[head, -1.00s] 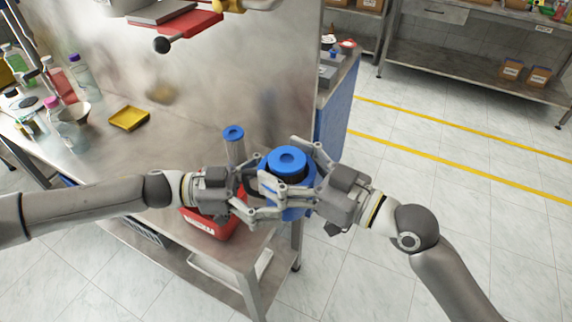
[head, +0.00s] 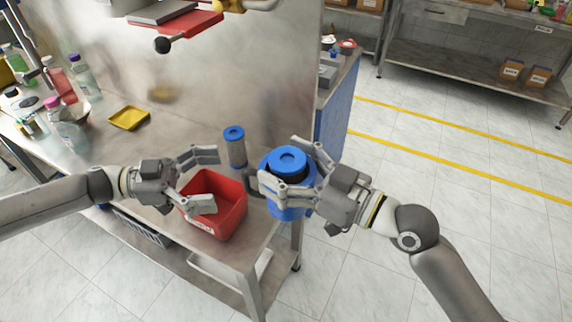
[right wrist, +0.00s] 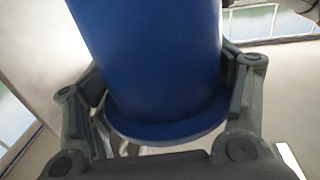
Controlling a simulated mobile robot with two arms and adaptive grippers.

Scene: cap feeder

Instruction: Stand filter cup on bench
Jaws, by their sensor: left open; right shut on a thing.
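The blue filter cup (head: 289,203), with a blue ringed top and a dark band below it, is in my right gripper (head: 284,166). It looks near upright at the bench's right end; whether its base touches anything is hidden. In the right wrist view the blue body (right wrist: 150,60) fills the space between the fingers and ends in a wider rim. My left gripper (head: 211,180) is open and empty, left of the cup, over the red bin. The steel bench (head: 120,165) stretches to the left.
A red bin (head: 231,214) sits at the bench's front right edge. A grey cylinder with a blue cap (head: 236,148) stands behind it. A yellow tray (head: 129,118) and several bottles (head: 80,78) are further left. A metal panel (head: 240,75) rises behind.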

